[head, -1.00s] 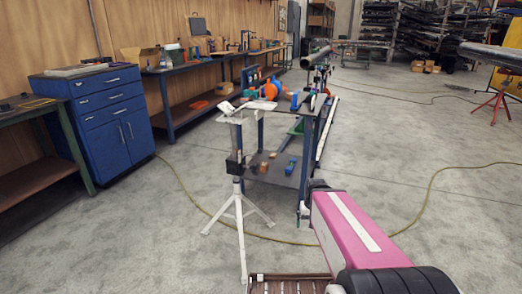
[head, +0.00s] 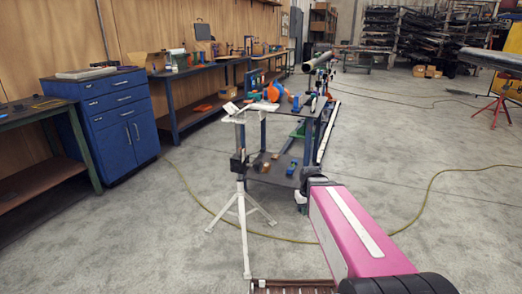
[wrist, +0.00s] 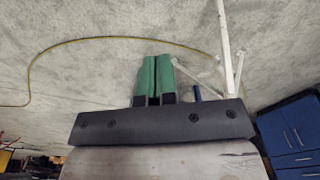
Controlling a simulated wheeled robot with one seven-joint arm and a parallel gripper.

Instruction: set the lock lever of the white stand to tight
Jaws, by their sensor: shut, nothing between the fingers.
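The white stand (head: 242,205) stands upright on its tripod legs left of my arm in the head view, with a V-shaped head on top and a dark block on its column. Its lock lever is too small to tell apart, so its setting cannot be read. In the wrist view the white post and legs of the stand (wrist: 226,45) are at the upper right. My gripper (wrist: 151,58) shows there as two green fingers, shut with nothing between them, left of the stand and apart from it. In the head view the fingers cannot be made out clearly.
A work table (head: 285,178) with an orange flanged part (head: 272,92) and a lower shelf stands just behind the stand. A blue cabinet (head: 105,118) is at the left. A yellow hose (head: 422,205) crosses the floor. The floor left of the stand is clear.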

